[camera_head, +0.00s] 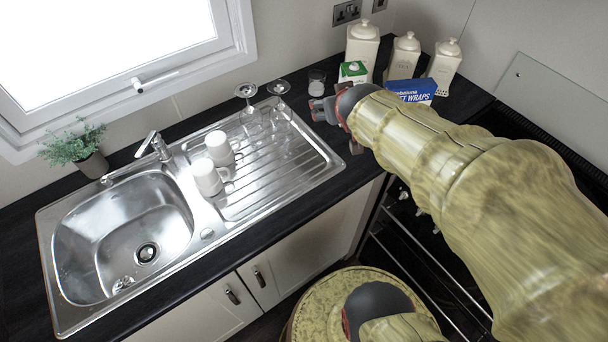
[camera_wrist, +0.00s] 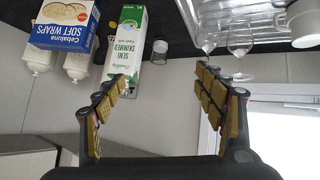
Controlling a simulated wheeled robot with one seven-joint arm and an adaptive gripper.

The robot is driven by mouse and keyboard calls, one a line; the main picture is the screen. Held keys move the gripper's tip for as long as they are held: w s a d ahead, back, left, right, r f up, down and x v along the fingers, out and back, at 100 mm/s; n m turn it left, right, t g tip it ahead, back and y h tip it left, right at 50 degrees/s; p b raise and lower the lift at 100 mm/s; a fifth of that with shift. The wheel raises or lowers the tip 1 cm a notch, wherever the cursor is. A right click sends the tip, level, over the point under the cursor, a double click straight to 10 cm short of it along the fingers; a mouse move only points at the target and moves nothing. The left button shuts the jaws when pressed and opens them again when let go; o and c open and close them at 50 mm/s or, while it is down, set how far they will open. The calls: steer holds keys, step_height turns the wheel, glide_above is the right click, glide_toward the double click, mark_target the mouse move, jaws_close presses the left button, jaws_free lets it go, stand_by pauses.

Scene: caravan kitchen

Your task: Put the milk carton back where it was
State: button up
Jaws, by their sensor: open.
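The milk carton (camera_head: 353,71), white with a green top, stands on the dark worktop in front of a cream canister in the head view; my arm hides its lower part. In the wrist view, which is upside down, the carton (camera_wrist: 126,45) reads "semi skimmed" and shows beyond one fingertip. My gripper (camera_head: 322,109) is at the worktop's back corner, just in front of the carton. In the wrist view my gripper (camera_wrist: 165,82) has its fingers wide apart with nothing between them. I cannot tell whether a finger touches the carton.
A blue soft wraps box (camera_head: 412,90) and cream canisters (camera_head: 443,65) stand right of the carton. A small glass jar (camera_head: 317,82) and upturned wine glasses (camera_head: 246,94) are to the left. White mugs (camera_head: 207,177) sit on the sink drainer (camera_head: 275,185). The worktop's front strip is clear.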

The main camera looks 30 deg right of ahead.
steer(key=s+a+n+g+y, duration=0.3)
steer(key=s+a+y, duration=0.1)
steer(key=s+a, duration=1.1)
steer(key=a, duration=0.4)
steer(key=shift+s+a+r+y, duration=0.15)
steer(key=shift+s+a+y, duration=0.15)
steer(key=shift+s, duration=0.1)
